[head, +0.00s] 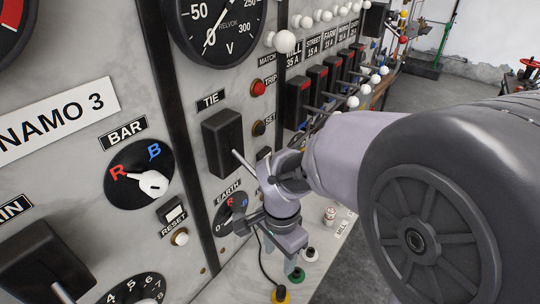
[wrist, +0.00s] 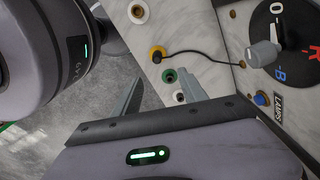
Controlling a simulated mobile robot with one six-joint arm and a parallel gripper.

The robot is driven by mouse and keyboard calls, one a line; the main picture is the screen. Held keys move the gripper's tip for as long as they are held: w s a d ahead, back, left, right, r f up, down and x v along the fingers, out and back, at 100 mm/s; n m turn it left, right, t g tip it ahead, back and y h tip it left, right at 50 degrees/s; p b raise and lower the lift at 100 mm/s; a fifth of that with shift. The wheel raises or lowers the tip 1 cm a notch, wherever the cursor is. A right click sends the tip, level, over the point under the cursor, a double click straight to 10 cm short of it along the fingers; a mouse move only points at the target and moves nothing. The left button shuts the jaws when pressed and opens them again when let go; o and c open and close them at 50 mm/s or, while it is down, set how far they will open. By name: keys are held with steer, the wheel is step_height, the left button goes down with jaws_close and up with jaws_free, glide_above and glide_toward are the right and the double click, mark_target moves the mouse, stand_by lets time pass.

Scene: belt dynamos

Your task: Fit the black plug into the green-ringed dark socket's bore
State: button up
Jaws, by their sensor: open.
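The black plug (head: 281,293) sits at the yellow-ringed socket on the ledge below the panel, with a thin black cable rising from it. In the wrist view the plug (wrist: 158,56) shows in the yellow ring, its cable running right. The green-ringed dark socket (wrist: 169,76) is just beside it, with its dark bore showing; it also shows in the head view (head: 296,275). My gripper (wrist: 160,88) is open and empty, its two fingers apart. In the head view my gripper (head: 279,262) points down above the ledge near the green ring. Its height above the ledge is hard to tell.
A white-ringed socket (head: 310,254) lies beyond the green one. A small white and red item (head: 330,214) stands farther along the ledge. The upright panel, with the TIE switch (head: 222,142) and EARTH knob (head: 232,214), rises close beside my arm. Open floor lies right.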

steer(key=b, duration=0.2)
glide_above(281, 288)
step_height(281, 288, down, 6)
step_height(281, 288, down, 11)
steer(key=b, duration=0.3)
steer(key=shift+f+b, duration=0.15)
steer(key=shift+b, duration=0.15)
jaws_close()
steer(key=shift+r+p, duration=1.65)
steer(key=shift+r, duration=0.7)
